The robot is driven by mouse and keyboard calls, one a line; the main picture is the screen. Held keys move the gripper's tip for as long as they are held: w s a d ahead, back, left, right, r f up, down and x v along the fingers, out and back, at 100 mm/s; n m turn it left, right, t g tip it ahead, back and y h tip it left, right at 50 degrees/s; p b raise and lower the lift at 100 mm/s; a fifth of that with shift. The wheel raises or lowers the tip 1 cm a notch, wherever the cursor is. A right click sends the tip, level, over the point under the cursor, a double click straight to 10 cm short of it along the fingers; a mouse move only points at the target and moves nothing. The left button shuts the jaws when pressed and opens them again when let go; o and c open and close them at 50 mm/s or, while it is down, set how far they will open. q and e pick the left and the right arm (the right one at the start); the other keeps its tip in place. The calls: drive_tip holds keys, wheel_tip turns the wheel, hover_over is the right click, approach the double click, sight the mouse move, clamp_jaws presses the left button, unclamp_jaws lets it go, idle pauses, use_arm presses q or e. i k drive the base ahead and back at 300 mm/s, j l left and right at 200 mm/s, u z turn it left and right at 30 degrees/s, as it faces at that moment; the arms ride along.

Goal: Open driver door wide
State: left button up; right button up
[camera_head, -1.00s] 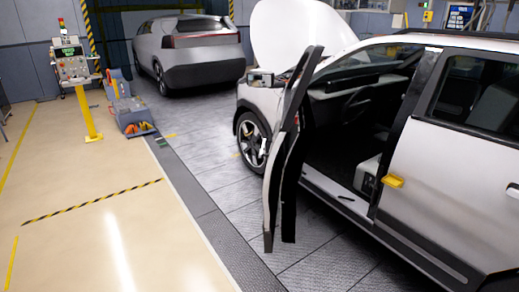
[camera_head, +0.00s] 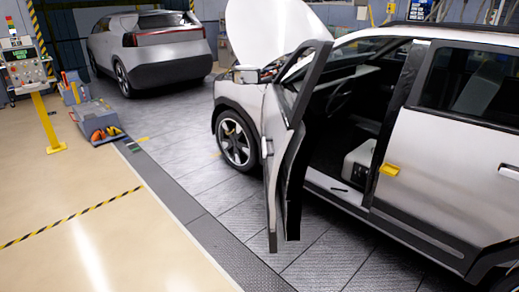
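The driver door (camera_head: 276,150) of the white car stands swung out from the body, seen nearly edge-on, with a clear opening between it and the door frame. The white car (camera_head: 440,150) fills the right side of the head view. Its dark interior, steering wheel and a light grey seat part (camera_head: 360,165) show through the doorway. A yellow part (camera_head: 389,170) sits on the body side just behind the opening. Neither of my grippers is in view.
The white hood (camera_head: 275,32) is raised. A second silver car (camera_head: 150,50) stands behind. A control panel on a yellow post (camera_head: 47,125) and a grey tool cart (camera_head: 97,122) stand at the left. The beige floor (camera_head: 80,220) beside the door is clear.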

sight(296, 134)
drive_tip(key=j+z, duration=0.4)
drive_tip(key=j, duration=1.35)
drive_tip(key=i+l+u, duration=0.25)
drive_tip(key=i+l, duration=0.3)
drive_tip(key=i, duration=0.2)
drive_tip(key=i+l+u, duration=0.25)
drive_tip(key=i+l, duration=0.45)
drive_tip(key=i+l+u, duration=0.25)
drive_tip(key=i+l, duration=0.4)
drive_tip(key=l, duration=0.15)
